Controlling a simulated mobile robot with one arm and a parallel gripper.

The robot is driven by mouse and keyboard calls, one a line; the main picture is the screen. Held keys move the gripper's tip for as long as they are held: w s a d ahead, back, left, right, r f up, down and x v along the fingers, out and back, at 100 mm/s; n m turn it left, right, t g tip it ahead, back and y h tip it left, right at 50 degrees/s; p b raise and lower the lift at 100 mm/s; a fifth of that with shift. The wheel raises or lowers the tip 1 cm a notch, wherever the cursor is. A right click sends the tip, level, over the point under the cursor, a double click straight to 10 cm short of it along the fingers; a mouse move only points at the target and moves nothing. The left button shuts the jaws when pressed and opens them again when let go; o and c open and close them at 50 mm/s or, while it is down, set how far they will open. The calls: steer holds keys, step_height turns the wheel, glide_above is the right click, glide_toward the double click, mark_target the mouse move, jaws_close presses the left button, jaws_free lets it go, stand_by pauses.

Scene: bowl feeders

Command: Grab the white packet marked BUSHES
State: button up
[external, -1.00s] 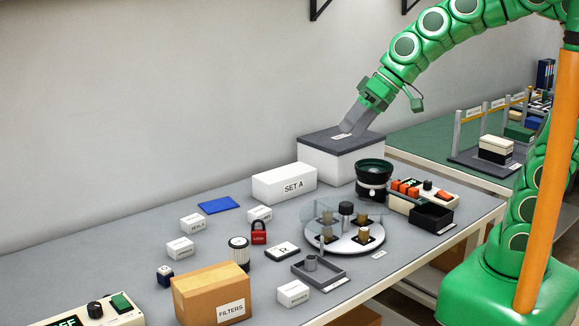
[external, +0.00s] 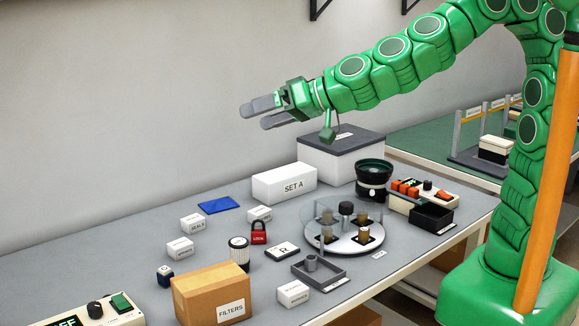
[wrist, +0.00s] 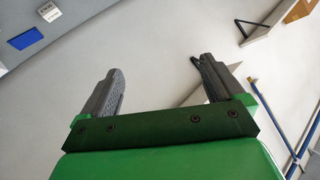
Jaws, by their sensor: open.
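Several small white packets lie on the grey bench in the external view: one at the front (external: 293,292), one at the left (external: 180,248), one behind it (external: 193,223) and one behind the red padlock (external: 260,213). Their labels are too small to read surely, so I cannot tell which is marked BUSHES. My gripper (external: 254,117) is open and empty, high above the bench and pointing left. In the wrist view its fingers (wrist: 158,66) are apart with bare wall between them. One white packet (wrist: 47,11) shows at the top left there.
A white SET A box (external: 284,183), a turntable with clear guards (external: 345,244), a black bowl feeder (external: 373,178) and a FILTERS carton (external: 210,293) stand on the bench. A red padlock (external: 259,236) partly covers one packet. The air around my gripper is clear.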

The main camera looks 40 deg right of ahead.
steer(key=s+d+f+m+t+h, duration=0.2)
steer(key=s+d+f+t+h, duration=0.2)
steer(key=s+f+h, duration=0.55)
glide_toward(288, 284)
steer(key=shift+w+d+f+y, duration=0.1)
steer(key=shift+w+f+y, duration=0.25)
steer(key=shift+w+f, duration=0.6)
steer(key=shift+x, duration=3.85)
steer(key=shift+d+r, duration=0.1)
steer(key=shift+d, duration=0.05)
steer(key=c, duration=1.2)
